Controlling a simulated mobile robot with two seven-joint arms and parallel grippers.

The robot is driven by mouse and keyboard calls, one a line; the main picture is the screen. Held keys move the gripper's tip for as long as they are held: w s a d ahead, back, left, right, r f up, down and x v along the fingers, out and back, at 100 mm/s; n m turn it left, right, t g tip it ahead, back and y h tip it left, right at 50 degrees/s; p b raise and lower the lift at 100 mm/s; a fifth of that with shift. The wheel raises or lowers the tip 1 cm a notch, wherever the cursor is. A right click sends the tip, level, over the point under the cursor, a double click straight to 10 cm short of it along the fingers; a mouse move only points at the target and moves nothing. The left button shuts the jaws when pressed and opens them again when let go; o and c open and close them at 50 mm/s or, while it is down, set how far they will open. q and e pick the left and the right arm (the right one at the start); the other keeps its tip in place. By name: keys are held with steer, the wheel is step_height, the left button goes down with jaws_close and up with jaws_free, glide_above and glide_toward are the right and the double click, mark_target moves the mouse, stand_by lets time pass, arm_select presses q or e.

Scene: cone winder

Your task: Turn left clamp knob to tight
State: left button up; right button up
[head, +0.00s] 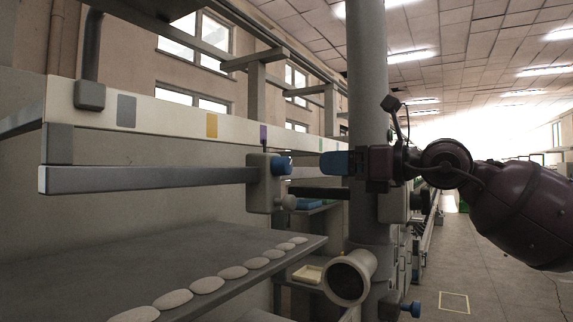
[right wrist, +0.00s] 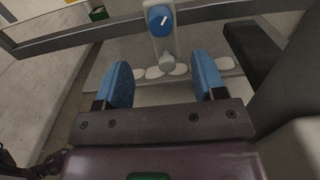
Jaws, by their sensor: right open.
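The blue clamp knob (head: 281,166) sits on the upper right side of a pale clamp block (head: 262,192) at the end of a grey bar. In the right wrist view the knob (right wrist: 160,19) shows face on, with a slanted white mark. A smaller grey knob (head: 289,202) is below it on the same block. My right gripper (head: 328,163) has blue fingers and points at the blue knob from the right, with a gap between them. In the right wrist view its fingers (right wrist: 160,66) are apart with nothing between them. My left gripper is out of view.
A thick grey column (head: 368,95) stands right behind my right gripper. A dark shelf (head: 190,255) with several pale discs (head: 233,272) lies below the bar. A second blue knob (head: 411,308) is low at the right.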

mark_target(289, 164)
steer(key=x, duration=0.8)
steer(key=shift+p, duration=0.3)
steer(key=shift+x, duration=0.85)
steer(key=shift+c, duration=0.7)
steer(key=c, duration=0.8)
